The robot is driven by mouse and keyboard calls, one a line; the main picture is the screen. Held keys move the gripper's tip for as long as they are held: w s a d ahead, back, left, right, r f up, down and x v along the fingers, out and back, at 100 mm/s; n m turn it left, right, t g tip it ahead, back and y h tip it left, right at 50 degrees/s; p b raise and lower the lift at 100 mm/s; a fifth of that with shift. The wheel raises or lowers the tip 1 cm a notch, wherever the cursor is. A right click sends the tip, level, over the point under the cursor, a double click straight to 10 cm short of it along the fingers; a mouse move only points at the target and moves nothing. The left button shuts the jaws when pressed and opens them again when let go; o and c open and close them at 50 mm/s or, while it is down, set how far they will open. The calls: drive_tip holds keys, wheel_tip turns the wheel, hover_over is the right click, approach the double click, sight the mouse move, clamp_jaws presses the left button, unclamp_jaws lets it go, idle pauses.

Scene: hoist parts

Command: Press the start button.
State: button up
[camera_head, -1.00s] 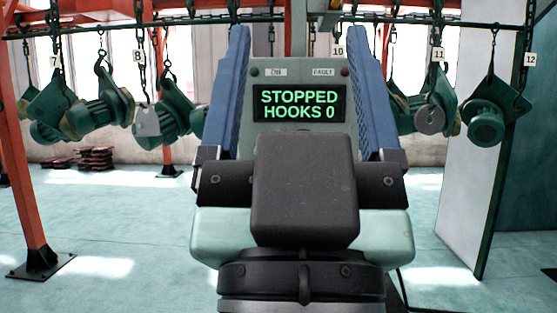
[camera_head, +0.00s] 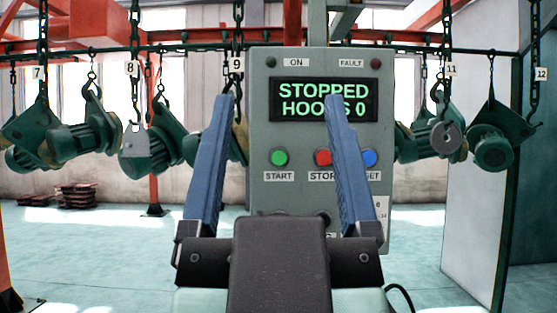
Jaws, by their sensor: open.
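The green start button (camera_head: 279,157) is on the upright grey control panel (camera_head: 262,211), above a START label. The panel's screen (camera_head: 296,90) reads STOPPED, HOOKS 0, partly covered by a finger. My gripper (camera_head: 278,98) is open and empty, its two blue fingers pointing up and apart in front of the panel. I cannot tell how far the fingers are from the panel.
Green hoists (camera_head: 88,137) hang on chains at both sides. A pale panel (camera_head: 468,215) stands at the right.

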clamp_jaws()
idle(0.4)
idle(1.4)
